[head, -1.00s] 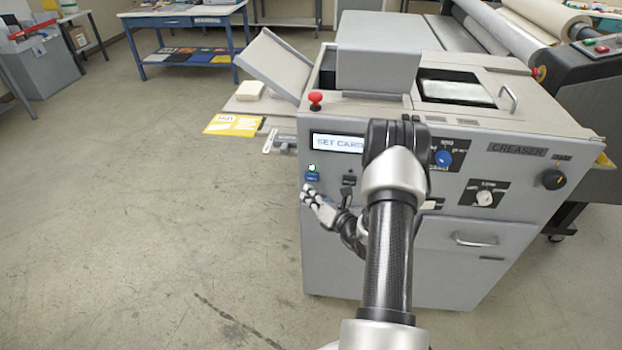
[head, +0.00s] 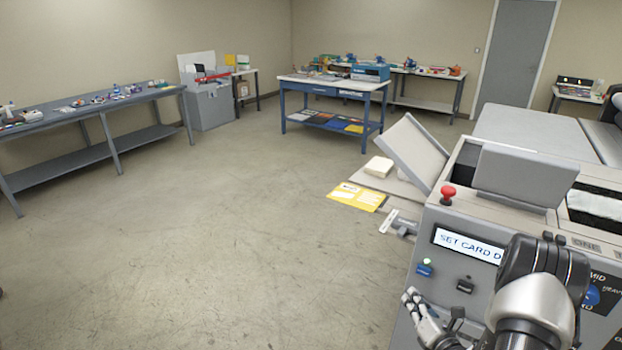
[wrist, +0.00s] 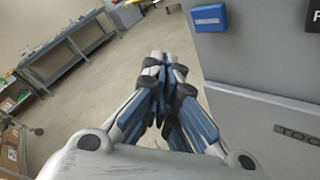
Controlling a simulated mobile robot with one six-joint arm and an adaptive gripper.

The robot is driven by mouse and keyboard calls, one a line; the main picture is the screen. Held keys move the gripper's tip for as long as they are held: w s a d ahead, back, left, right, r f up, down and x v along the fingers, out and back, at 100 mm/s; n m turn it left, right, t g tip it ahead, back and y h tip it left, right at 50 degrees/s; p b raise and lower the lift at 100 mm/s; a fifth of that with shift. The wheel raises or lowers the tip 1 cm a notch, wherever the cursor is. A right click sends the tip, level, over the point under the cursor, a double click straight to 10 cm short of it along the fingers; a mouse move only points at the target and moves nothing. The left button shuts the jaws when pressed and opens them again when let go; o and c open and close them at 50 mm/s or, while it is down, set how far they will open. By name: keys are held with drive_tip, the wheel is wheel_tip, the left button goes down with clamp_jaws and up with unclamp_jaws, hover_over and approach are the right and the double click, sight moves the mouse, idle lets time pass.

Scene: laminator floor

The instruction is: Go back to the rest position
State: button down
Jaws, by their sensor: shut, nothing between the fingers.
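My gripper (head: 412,300) is at the lower right of the head view, in front of the left part of the creaser's front panel (head: 455,290). Its fingers are shut with nothing between them, as the wrist view (wrist: 165,62) also shows. The creaser's display (head: 468,245) reads "SET CARD D", its end hidden by my arm. A green light (head: 427,261) is lit above a blue button (head: 424,270). In the wrist view the blue button (wrist: 208,18) is at the upper right, apart from the fingers.
A red mushroom button (head: 447,192) sits on the creaser's top. A blue-framed table (head: 335,86) stands behind, a grey workbench (head: 75,118) at the far left. The floor between is clear.

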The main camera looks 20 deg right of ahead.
drive_tip(key=w+a+r+n+g+y, duration=0.1)
drive_tip(key=a+r+n+g+y, duration=0.1)
drive_tip(key=a+r+n+y, duration=0.7)
drive_tip(key=w+a+r+n+g+y, duration=0.15)
drive_tip(key=a+r+n, duration=0.45)
drive_tip(key=a, duration=0.6)
drive_tip(key=s+a+r+n+g+y, duration=0.3)
drive_tip(key=s+a+r+n+g, duration=0.25)
drive_tip(key=a, duration=0.35)
drive_tip(key=s+a+r+n+g+h, duration=0.2)
drive_tip(key=s+a+n+g+h, duration=0.35)
drive_tip(key=s+n, duration=0.8)
drive_tip(key=s+d+r+n+t+h, duration=0.3)
drive_tip(key=s+d+n+h, duration=0.3)
drive_tip(key=s+n, duration=0.2)
drive_tip(key=shift+s+d+r+n+h, duration=0.15)
drive_tip(key=shift+s+n+h, duration=0.2)
drive_tip(key=shift+n, duration=0.75)
drive_tip(key=shift+w, duration=0.1)
